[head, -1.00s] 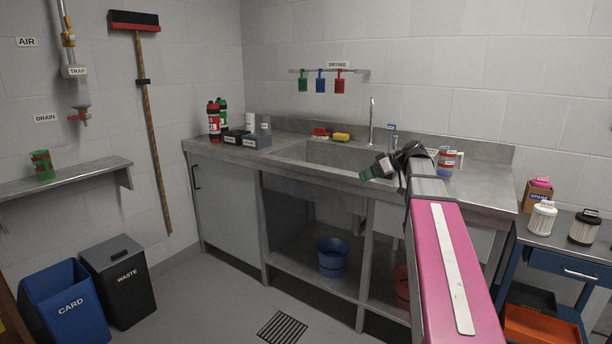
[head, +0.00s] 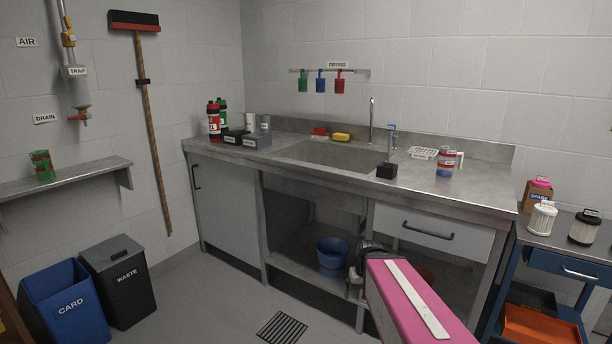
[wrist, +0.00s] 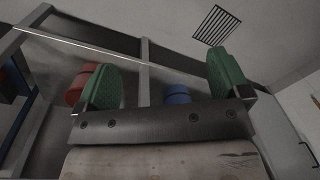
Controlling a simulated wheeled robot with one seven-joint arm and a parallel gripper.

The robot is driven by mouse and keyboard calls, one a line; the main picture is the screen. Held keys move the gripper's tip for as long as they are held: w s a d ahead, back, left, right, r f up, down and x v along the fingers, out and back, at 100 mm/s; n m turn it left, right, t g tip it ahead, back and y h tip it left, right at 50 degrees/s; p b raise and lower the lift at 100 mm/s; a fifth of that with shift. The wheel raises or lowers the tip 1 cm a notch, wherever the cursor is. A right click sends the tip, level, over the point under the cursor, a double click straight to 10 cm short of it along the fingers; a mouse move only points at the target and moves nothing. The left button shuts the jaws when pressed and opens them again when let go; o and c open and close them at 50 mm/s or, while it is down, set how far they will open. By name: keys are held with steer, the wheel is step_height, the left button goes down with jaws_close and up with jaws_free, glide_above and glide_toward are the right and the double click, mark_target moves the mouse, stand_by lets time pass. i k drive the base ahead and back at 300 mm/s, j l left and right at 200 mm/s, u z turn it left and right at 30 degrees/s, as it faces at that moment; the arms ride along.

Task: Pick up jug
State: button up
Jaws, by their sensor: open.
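The jug (head: 446,163) stands upright on the right part of the metal counter. It has a red band, blue lower part, a label and a pale handle on its right. The jug is not visible in the wrist view. My gripper (wrist: 163,78) is open and empty, its two green finger pads apart. In the head view my gripper is low in front of the counter, below its top and left of the jug, mostly hidden by my wrist.
A white rack (head: 423,153) is just left of the jug, and a small black block (head: 387,171) stands near the front edge. The tap (head: 372,120) rises behind. A blue bucket (head: 332,256) sits on the lower shelf; a red bucket (wrist: 78,88) shows in the wrist view.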

mark_target(450, 162)
steer(key=z, duration=0.45)
steer(key=j+z, duration=0.8)
steer(key=k+j+z, duration=0.1)
steer(key=j+z, duration=0.3)
